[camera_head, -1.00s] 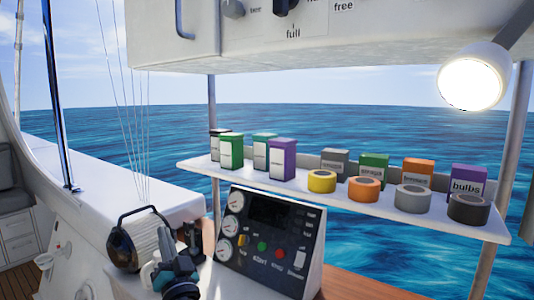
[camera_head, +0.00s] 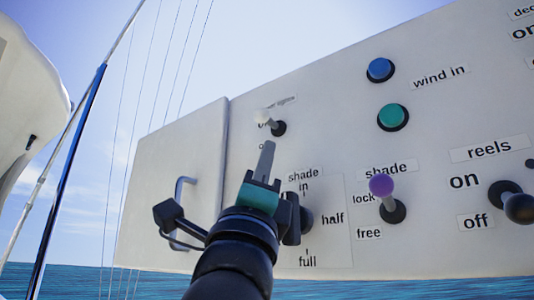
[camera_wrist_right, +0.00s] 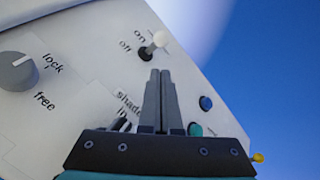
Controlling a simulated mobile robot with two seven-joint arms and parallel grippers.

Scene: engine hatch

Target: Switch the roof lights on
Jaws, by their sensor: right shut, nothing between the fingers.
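The roof lights switch (camera_head: 264,117) is a small toggle with a white tip and dark base, high on the white overhead panel (camera_head: 330,120). Its label above is only partly readable. In the right wrist view the toggle (camera_wrist_right: 160,39) has "on" and "off" printed beside it. Its tip points up and outward; I cannot tell which setting it is in. My right gripper (camera_head: 268,146) is shut and empty, its fingertips just below the toggle in the head view. In the wrist view the fingertips (camera_wrist_right: 160,73) look apart from it. My left gripper is out of view.
Right of the toggle are a blue button (camera_head: 380,69), a green button (camera_head: 392,116), a purple-tipped shade lever (camera_head: 382,188) and a reels lever (camera_head: 514,204). A dark shade knob (camera_head: 303,218) sits close beside my right gripper. A metal handle (camera_head: 180,205) is at left.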

